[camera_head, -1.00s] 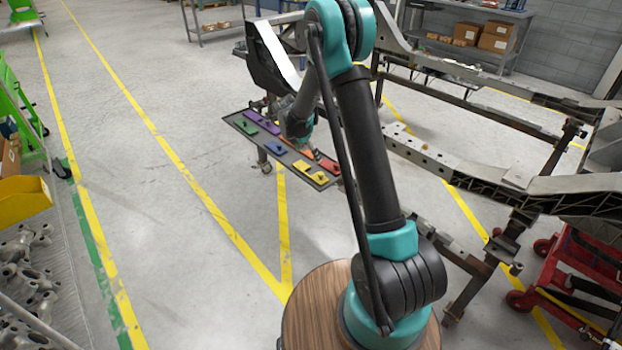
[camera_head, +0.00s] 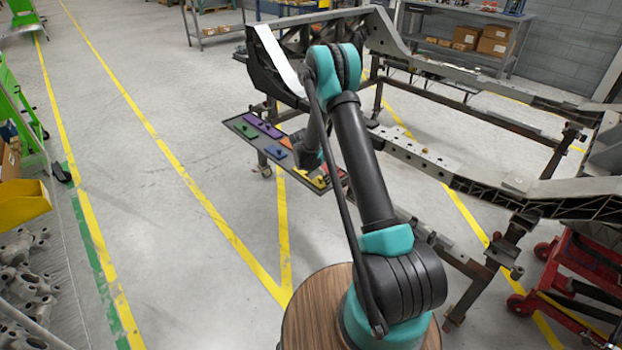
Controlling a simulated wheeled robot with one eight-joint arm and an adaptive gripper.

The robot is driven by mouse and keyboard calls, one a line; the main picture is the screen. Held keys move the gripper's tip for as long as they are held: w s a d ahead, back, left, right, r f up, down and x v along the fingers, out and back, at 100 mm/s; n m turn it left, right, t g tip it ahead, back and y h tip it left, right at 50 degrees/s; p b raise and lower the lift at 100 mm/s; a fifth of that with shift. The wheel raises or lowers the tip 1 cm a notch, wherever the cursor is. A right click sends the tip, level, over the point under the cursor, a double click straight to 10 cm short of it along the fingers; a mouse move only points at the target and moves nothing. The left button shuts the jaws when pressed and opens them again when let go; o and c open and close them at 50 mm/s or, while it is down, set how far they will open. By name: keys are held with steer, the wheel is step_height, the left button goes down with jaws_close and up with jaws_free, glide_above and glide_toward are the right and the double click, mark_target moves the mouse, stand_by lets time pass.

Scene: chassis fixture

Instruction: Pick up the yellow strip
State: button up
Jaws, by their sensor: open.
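The yellow strip (camera_head: 319,182) lies on a dark flat tray (camera_head: 268,164) near the tray's front right corner. It is partly covered by my arm's end, and little of it shows. My gripper (camera_head: 312,170) is at the lower end of my arm, over the right part of the tray, close to the yellow strip. It is open, its fingers are small and mostly hidden, and I cannot tell whether it touches the strip.
A purple strip (camera_head: 262,125), a green strip (camera_head: 245,130) and a blue strip (camera_head: 276,152) lie on the tray's left part. A red piece (camera_head: 341,173) is at its right edge. A grey metal chassis frame (camera_head: 415,152) stands behind and right.

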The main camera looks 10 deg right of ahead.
steer(key=shift+x, duration=0.85)
steer(key=c, duration=1.4)
steer(key=shift+o, duration=0.2)
steer(key=shift+r, duration=0.1)
step_height(320, 180, up, 20)
steer(key=shift+r, duration=0.1)
